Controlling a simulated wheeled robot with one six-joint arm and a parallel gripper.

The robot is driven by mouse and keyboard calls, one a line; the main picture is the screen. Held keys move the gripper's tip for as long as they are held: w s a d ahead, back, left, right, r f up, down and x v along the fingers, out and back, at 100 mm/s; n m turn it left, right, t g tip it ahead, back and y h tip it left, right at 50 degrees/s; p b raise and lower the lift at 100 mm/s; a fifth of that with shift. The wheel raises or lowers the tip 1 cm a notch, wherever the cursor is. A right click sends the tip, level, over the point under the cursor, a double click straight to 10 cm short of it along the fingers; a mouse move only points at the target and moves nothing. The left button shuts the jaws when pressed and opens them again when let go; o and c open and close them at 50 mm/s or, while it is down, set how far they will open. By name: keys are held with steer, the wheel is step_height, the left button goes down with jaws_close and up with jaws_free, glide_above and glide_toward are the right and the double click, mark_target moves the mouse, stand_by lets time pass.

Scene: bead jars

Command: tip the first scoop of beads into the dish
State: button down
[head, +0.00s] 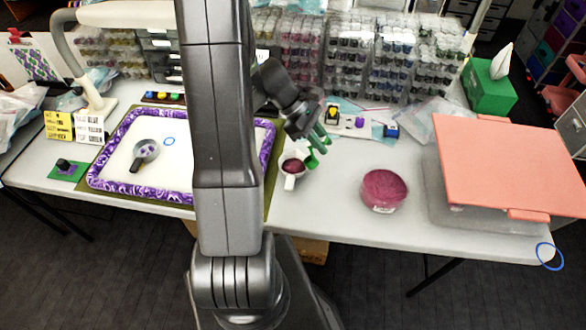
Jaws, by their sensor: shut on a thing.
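My gripper (315,152), with green fingers, points down right of my arm's upright link. It is shut at the right side of a small white scoop (289,180), and the exact grip is partly hidden. Dark red beads (293,166) show inside the scoop, which looks roughly level. Whether it touches the table I cannot tell. A round tub of dark red beads (384,188) stands to the right, apart from the gripper. A small grey dish with a dark handle (146,150) sits on the white work surface at left, with purplish contents.
A tray with a purple patterned rim (110,187) holds the white surface; my arm hides its right part. A large box with a salmon lid (505,165) stands at right. Racks of small bead jars (395,60) line the back. The table's front between tub and scoop is clear.

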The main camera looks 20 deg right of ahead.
steer(key=s+d+r+p, duration=0.3)
steer(key=r, duration=0.2)
steer(key=shift+s+d, duration=0.2)
steer(key=shift+s, duration=0.1)
stand_by(0.4)
steer(key=shift+r+t+y+p, duration=0.35)
steer(key=shift+t+y+p, duration=0.7)
steer(key=shift+p, duration=0.2)
steer(key=shift+r+t+y+p, duration=0.3)
steer(key=shift+t+y+p, duration=0.65)
steer(key=shift+t+p, duration=0.2)
steer(key=shift+r+t+y+p, duration=0.35)
steer(key=shift+t+y+p, duration=0.65)
steer(key=shift+p, duration=0.3)
